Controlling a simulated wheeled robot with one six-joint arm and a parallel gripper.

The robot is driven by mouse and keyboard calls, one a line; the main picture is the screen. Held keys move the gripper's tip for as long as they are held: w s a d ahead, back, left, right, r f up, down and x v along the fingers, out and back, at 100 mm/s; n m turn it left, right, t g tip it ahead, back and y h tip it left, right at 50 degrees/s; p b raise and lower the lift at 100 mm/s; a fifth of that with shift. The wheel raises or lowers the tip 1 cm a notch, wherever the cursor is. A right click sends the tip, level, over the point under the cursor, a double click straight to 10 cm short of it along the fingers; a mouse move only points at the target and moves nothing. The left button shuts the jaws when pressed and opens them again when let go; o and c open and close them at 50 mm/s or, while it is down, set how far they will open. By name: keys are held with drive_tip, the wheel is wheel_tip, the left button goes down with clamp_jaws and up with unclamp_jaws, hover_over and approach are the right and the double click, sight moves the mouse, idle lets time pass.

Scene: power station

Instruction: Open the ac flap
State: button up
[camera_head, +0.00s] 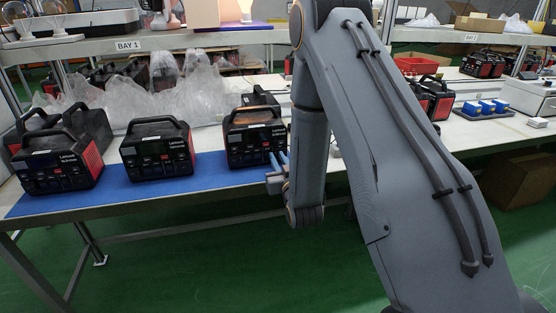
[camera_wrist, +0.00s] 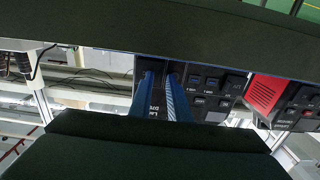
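A black power station (camera_head: 254,137) with red sides and a top handle stands at the right end of the blue mat, front toward me. In the wrist view its front panel (camera_wrist: 207,82) fills the middle, with dark squarish covers and small white lettering. I cannot tell for sure which cover is the ac flap; no cover looks clearly swung out. My gripper (camera_head: 277,170) is just in front of the lower right of this panel. Its blue fingers (camera_wrist: 162,80) reach to the panel with a narrow gap between them. Whether the tips touch it is unclear, and they hide part of it.
Two more power stations (camera_head: 157,150) (camera_head: 56,158) stand to the left on the blue mat (camera_head: 130,188). Clear plastic wrapping (camera_head: 165,95) lies behind them. A shelf (camera_head: 100,47) runs above the table. The green floor (camera_head: 200,270) in front is clear.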

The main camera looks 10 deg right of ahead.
sight(276, 153)
clamp_jaws()
drive_tip(key=shift+s+d+n+g+y, duration=0.25)
drive_tip(key=shift+n+y, duration=0.3)
drive_tip(key=shift+y, duration=0.3)
drive_tip(key=shift+s+d+n+y, duration=0.1)
drive_tip(key=shift+d+n+y, duration=0.4)
drive_tip(key=shift+y, duration=0.4)
drive_tip(key=shift+s+d+n+g+y, duration=0.15)
drive_tip(key=shift+s+d+n+y, duration=0.05)
drive_tip(key=shift+n+y, duration=0.55)
drive_tip(key=n+g+y, duration=0.1)
drive_tip(key=y, duration=0.1)
drive_tip(key=d+n+g+y, duration=0.1)
drive_tip(key=y, duration=0.1)
drive_tip(key=shift+s+d+n+b, duration=0.15)
drive_tip(key=shift+s+n+b, duration=0.05)
drive_tip(key=shift+n+b, duration=0.1)
drive_tip(key=n+g+y, duration=0.1)
drive_tip(key=d+n+g+y, duration=0.1)
drive_tip(key=n+g+y+b, duration=0.1)
drive_tip(key=y, duration=0.1)
drive_tip(key=shift+d, duration=0.25)
drive_tip(key=shift+d+n+g+y+b, duration=0.3)
drive_tip(key=shift+n+g+y, duration=0.45)
drive_tip(key=shift+g, duration=0.25)
drive_tip(key=shift+d+n+g+y+b, duration=0.3)
drive_tip(key=shift+n+g+y, duration=0.25)
drive_tip(key=shift+n+g, duration=0.4)
drive_tip(key=shift+g, duration=0.25)
